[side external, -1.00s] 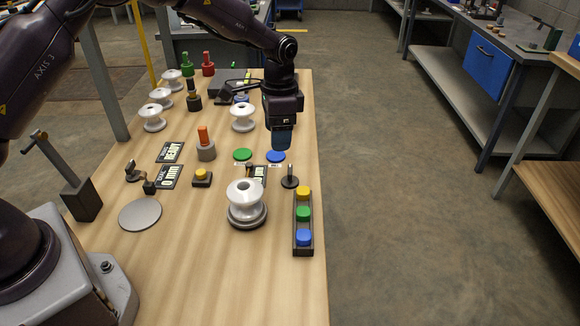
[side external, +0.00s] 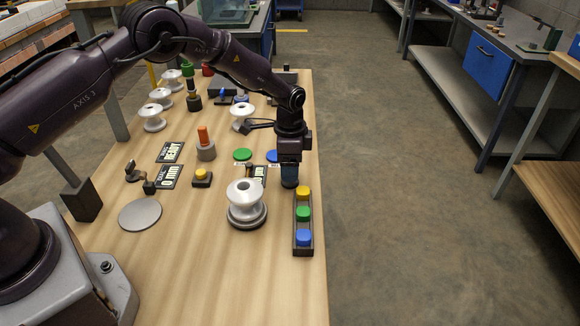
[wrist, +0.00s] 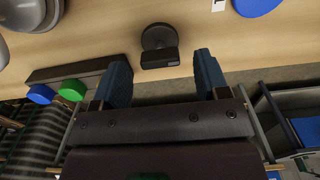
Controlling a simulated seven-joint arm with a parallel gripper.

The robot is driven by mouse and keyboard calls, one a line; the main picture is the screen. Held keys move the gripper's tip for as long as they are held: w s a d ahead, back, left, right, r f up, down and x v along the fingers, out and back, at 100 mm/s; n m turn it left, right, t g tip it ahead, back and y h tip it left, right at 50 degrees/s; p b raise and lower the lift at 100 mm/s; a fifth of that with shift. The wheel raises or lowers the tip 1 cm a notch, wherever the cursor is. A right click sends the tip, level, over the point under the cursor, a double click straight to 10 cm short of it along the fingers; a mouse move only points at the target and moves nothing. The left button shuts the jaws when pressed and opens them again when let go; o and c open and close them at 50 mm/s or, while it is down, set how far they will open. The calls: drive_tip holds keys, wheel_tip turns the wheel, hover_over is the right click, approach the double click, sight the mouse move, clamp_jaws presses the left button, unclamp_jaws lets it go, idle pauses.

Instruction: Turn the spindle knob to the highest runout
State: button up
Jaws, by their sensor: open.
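The spindle knob (wrist: 158,42) is dark, with a round base and a raised bar, and shows in the wrist view just beyond and between my fingertips. My gripper (wrist: 162,65) is open, with a blue finger on either side and nothing between them. In the side view my gripper (side external: 289,181) points down over the knob's place and hides the knob. A white insulator (side external: 245,192) stands upright on a grey round base left of my gripper.
A dark tray (side external: 303,248) with yellow, green and blue caps lies close in front of my gripper at the table's right edge. A green disc (side external: 243,154) and a blue disc (side external: 272,156) lie behind. Other white insulators (side external: 153,122) stand farther back left.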

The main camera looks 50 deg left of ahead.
drive_tip(key=shift+f, duration=0.7)
drive_tip(key=c, duration=0.9)
drive_tip(key=shift+n, duration=0.4)
drive_tip(key=n, duration=0.5)
drive_tip(key=shift+n, duration=0.3)
drive_tip(key=n, duration=0.5)
drive_tip(key=shift+n, duration=0.4)
drive_tip(key=shift+r+n, duration=0.1)
drive_tip(key=shift+n, duration=0.2)
